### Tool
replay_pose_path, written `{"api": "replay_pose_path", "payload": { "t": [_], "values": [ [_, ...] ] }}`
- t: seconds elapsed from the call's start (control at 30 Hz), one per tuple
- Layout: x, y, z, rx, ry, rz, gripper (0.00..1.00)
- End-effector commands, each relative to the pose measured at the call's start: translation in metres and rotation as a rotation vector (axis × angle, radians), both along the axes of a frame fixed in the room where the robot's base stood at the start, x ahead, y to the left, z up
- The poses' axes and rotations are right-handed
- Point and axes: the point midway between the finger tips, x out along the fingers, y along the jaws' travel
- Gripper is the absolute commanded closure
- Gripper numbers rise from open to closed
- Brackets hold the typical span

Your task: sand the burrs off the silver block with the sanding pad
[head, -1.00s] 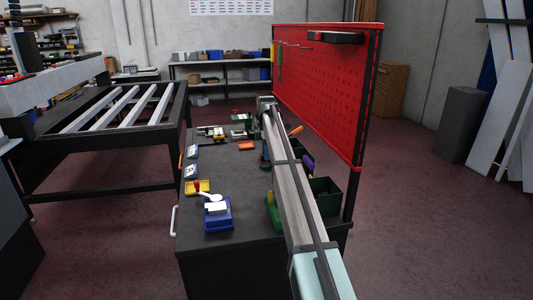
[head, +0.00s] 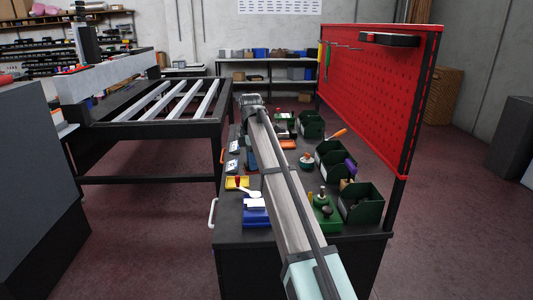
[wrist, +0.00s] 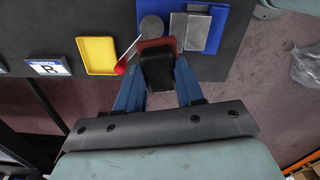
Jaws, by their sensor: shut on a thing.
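My gripper (wrist: 160,75) shows in the wrist view with its two blue fingers shut on the sanding pad. The sanding pad (wrist: 157,68) is a dark block with a reddish-brown edge. The silver block (wrist: 190,31) rests on a blue holder (wrist: 217,40) just above and right of the pad in the picture. I cannot tell the height gap, and no contact shows. In the head view the block (head: 256,203) looks whitish on its blue holder (head: 256,218), left of my arm. Burrs are too small to make out. I cannot make out my gripper in the head view.
A grey disc (wrist: 151,27) with a red-ended handle lies close beside the silver block. A yellow tray (wrist: 96,55) is left of it. Green bins (head: 360,204) line the bench's right side below a red pegboard (head: 375,90). My arm crosses over the bench.

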Motion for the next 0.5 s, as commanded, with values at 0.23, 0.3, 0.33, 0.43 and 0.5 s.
{"api": "replay_pose_path", "payload": {
  "t": [0.23,0.3,0.33,0.43,0.5],
  "values": [
    [-0.049,-0.011,-0.010,0.000,0.000,-0.145,0.87],
    [-0.048,-0.010,-0.010,0.000,0.000,-0.181,0.87],
    [-0.048,-0.010,-0.009,0.000,0.000,-0.193,0.87],
    [-0.048,-0.010,-0.011,0.000,0.000,-0.217,0.87],
    [-0.048,-0.011,-0.013,0.000,0.001,-0.224,0.87]
  ]
}}
